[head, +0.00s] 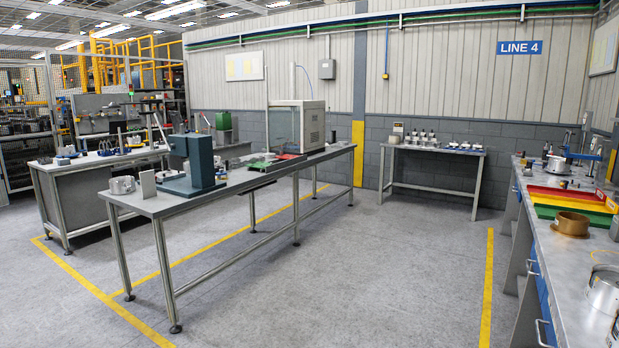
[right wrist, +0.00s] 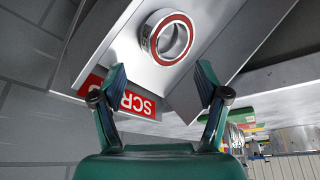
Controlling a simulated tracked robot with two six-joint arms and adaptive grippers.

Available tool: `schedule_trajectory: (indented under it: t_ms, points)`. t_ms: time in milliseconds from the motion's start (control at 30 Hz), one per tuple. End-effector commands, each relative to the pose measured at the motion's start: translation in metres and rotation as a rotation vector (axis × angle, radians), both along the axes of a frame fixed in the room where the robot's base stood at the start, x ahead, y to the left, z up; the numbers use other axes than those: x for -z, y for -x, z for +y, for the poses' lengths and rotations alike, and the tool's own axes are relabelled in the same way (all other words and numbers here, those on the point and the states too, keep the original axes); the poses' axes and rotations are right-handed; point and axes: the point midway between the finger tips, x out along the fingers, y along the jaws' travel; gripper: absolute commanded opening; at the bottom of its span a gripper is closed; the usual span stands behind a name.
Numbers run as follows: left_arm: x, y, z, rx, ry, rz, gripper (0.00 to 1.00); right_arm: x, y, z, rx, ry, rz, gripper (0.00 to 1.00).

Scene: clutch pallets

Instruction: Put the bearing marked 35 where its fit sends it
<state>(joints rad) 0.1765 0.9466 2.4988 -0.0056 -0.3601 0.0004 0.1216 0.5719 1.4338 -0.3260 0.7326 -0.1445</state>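A ring-shaped bearing (right wrist: 150,38) with a steel rim and a red seal shows in the right wrist view. It is at a bright metal surface (right wrist: 215,55), beyond my fingertips; any number on it is too small to read. My right gripper (right wrist: 162,78) is open, with one teal finger at each side and nothing between them. The bearing lies ahead of the gap, clear of both fingers. A red label (right wrist: 135,103) with the letters SCR is below the bearing, partly hidden by the left finger. My left gripper is not in view.
In the head view, red (head: 565,196), yellow (head: 570,202) and green (head: 560,214) trays sit on the right bench, near a brass ring (head: 570,224). A blue-grey press (head: 197,165) stands on the centre-left bench (head: 265,178). Open floor lies between the benches.

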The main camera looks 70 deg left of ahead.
Motion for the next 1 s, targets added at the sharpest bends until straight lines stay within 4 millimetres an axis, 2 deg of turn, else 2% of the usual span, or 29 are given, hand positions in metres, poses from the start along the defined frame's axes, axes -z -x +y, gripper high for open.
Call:
schedule_trajectory:
  t_ms: [33, 67, 367, 533, 667, 1000]
  points:
    - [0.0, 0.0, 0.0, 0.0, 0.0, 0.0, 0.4, 0.0, 0.0, 0.0, 0.0, 0.0, 0.0, 0.88]
    - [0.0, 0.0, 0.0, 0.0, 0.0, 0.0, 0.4, 0.0, 0.0, 0.0, 0.0, 0.0, 0.0, 0.93]
    - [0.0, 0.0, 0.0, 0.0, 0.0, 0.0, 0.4, 0.001, 0.0, 0.001, -0.001, 0.0, 0.002, 0.93]
    - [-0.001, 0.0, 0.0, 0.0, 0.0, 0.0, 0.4, -0.007, 0.002, 0.0, -0.001, 0.0, -0.001, 0.93]
    - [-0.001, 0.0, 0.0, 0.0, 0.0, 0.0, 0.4, -0.024, 0.009, -0.001, -0.001, 0.001, -0.002, 0.93]
    - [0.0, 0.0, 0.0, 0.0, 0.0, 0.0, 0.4, -0.085, 0.034, -0.005, -0.001, 0.0, -0.003, 0.93]
